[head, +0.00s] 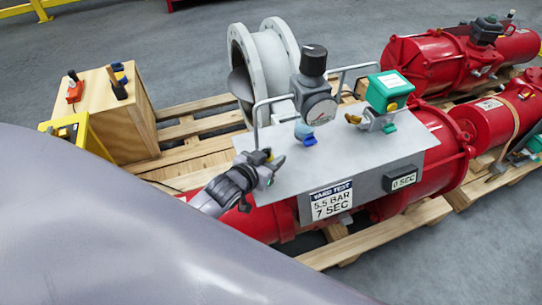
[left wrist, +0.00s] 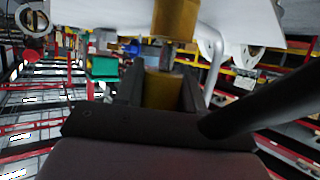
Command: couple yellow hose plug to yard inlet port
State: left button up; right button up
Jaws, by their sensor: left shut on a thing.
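My left gripper (head: 268,168) is at the left edge of the grey panel (head: 300,185), low over it. In the left wrist view its dark fingers (left wrist: 163,92) are shut on a yellow-brown block, which I take to be the hose plug (left wrist: 163,88). In the head view only a small yellow spot shows at the gripper. Just ahead of the fingers in the wrist view is a brass-coloured fitting (left wrist: 176,18), with a grey stub under it. It may be the inlet port. I cannot tell whether plug and fitting touch. My right gripper is out of view.
The panel carries a gauge regulator (head: 318,105), a blue-handled valve (head: 307,137), a brass fitting (head: 353,119), a green box (head: 388,91) and a metal rail (head: 254,125). Red actuators (head: 425,65) lie on pallets. A wooden box (head: 130,125) stands left.

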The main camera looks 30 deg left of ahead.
pick_arm(q)
jog(key=shift+f+b, duration=0.7)
jog(key=shift+f, duration=0.5)
jog(key=o, duration=1.2)
jog(key=shift+p+v, duration=0.35)
jog(key=shift+v, duration=3.2)
jog(key=s+d+f+g, duration=0.1)
jog(key=s+f, duration=0.1)
jog(key=s, duration=0.2)
jog(key=s+d+f+g, duration=0.1)
jog(key=s+f, duration=0.2)
jog(key=s, duration=0.2)
jog(key=s+d+f+m+g, duration=0.1)
jog(key=s+d+f, duration=0.1)
jog(key=s, duration=0.2)
jog(key=shift+s+f+h, duration=0.2)
jog(key=shift+s+h, duration=0.15)
jog(key=shift+h, duration=0.05)
